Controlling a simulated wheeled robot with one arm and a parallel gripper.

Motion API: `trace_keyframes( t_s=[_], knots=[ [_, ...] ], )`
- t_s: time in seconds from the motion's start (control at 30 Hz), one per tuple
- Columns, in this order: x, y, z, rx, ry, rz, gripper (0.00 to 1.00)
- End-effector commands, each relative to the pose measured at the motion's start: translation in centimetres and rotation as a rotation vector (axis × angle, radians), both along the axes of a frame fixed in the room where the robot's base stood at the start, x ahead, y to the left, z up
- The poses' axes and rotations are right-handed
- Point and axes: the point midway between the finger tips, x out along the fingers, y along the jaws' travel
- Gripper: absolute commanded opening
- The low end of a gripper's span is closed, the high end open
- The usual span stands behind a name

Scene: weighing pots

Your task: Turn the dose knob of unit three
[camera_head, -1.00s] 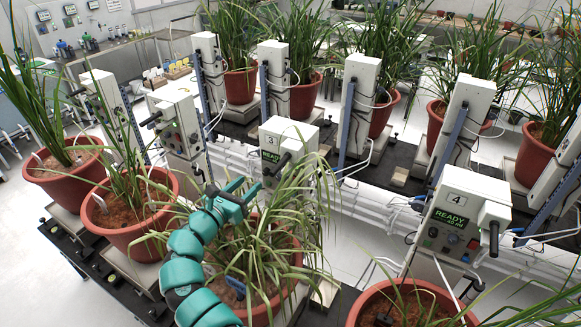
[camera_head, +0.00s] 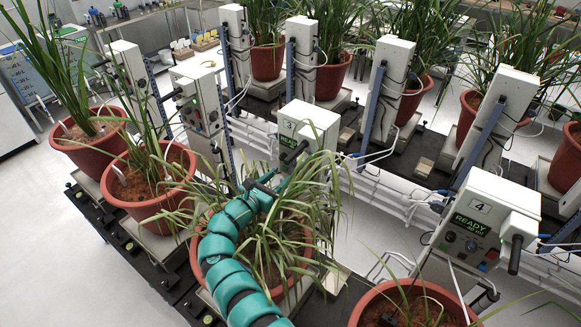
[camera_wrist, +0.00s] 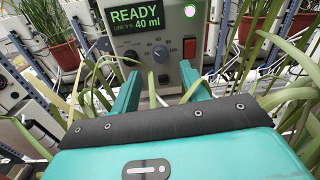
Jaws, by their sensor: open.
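Unit three (camera_head: 308,122) is a white box marked 3 with a green display, standing behind a potted grassy plant. In the wrist view its panel (camera_wrist: 152,22) reads READY, 40 ml. A dark round knob (camera_wrist: 160,55) sits below the display, with a smaller knob-like part (camera_wrist: 163,78) under it. My gripper (camera_wrist: 159,84) is open, its two teal fingers spread on either side of the knobs' line, pointing at the panel. I cannot tell whether they touch anything. In the head view my gripper (camera_head: 268,184) is among the leaves, partly hidden, below the unit.
Long leaves (camera_wrist: 285,97) cross around my fingers. The plant's terracotta pot (camera_head: 203,262) is beside my arm. Unit four (camera_head: 485,220) stands to the right.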

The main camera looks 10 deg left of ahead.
Motion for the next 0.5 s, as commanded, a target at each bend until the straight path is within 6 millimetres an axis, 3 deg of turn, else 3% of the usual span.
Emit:
trace_keyframes(
  t_s=[0.3, 0.5],
  knots=[
    [3.9, -1.9, -0.1, 0.0, 0.004, -0.003, 0.45],
    [5.1, -2.5, -0.1, 0.0, 0.002, -0.001, 0.45]
  ],
)
